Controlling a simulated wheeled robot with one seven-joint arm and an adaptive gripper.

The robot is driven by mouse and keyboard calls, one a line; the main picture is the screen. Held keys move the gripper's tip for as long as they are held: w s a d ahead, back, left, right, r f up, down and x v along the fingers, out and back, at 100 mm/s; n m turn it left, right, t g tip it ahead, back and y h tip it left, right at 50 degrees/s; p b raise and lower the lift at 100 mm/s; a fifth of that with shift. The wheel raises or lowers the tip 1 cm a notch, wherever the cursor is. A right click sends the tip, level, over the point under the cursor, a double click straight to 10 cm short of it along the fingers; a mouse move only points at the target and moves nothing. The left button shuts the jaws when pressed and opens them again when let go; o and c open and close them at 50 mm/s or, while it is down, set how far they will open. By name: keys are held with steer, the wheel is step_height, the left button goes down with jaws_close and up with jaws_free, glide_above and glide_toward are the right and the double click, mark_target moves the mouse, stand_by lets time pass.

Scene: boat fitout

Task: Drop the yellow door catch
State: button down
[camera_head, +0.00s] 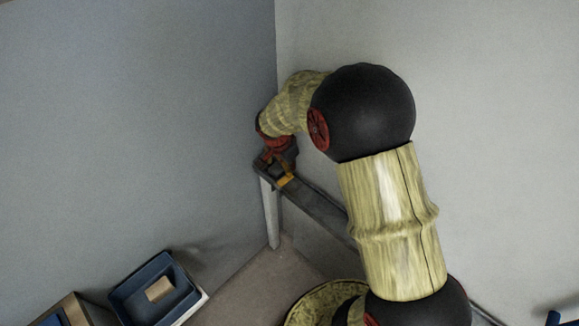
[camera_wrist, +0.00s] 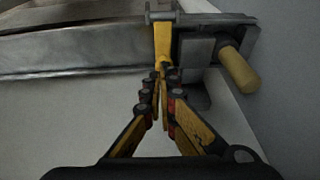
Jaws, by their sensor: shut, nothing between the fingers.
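The yellow door catch (camera_wrist: 162,40) is a narrow yellow bar at the end of a grey metal rail, upright in the wrist view. Its lower end is by my fingertips. My gripper (camera_wrist: 160,88) is shut with nothing between its fingers. Its tips are at or just below the catch; I cannot tell whether they touch it. In the head view my gripper (camera_head: 274,163) is at the far left end of the rail, and a small orange-yellow part (camera_head: 286,180) shows beside it.
A grey metal rail (camera_head: 318,208) on a pale post (camera_head: 270,215) runs along the corner walls. A tan cylindrical knob (camera_wrist: 240,70) sticks out right of the catch. A blue bin (camera_head: 125,298) holding a tan block (camera_head: 160,288) stands at lower left. Bare floor lies between.

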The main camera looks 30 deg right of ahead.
steer(key=shift+a, duration=0.1)
stand_by(0.3)
steer(key=shift+s+a+f+b, duration=0.1)
steer(key=shift+s+a+b, duration=0.1)
steer(key=shift+a+b, duration=0.4)
step_height(320, 180, up, 14)
steer(key=d+p, duration=0.2)
steer(key=p, duration=0.3)
steer(key=shift+s, duration=0.2)
steer(key=shift+f, duration=0.1)
steer(key=s+a+r+n+t+y, duration=0.1)
steer(key=s+a+r+n, duration=0.3)
steer(key=s, duration=0.4)
steer(key=s+a+r+n+t+y, duration=0.1)
steer(key=s+a+r+n, duration=0.4)
steer(key=s, duration=0.4)
steer(key=s+a+r+n+t+y, duration=0.1)
steer(key=s+a+r+n+t, duration=0.1)
steer(key=s+a+r+n, duration=0.3)
steer(key=shift+s+r, duration=0.6)
steer(key=shift+s, duration=1.2)
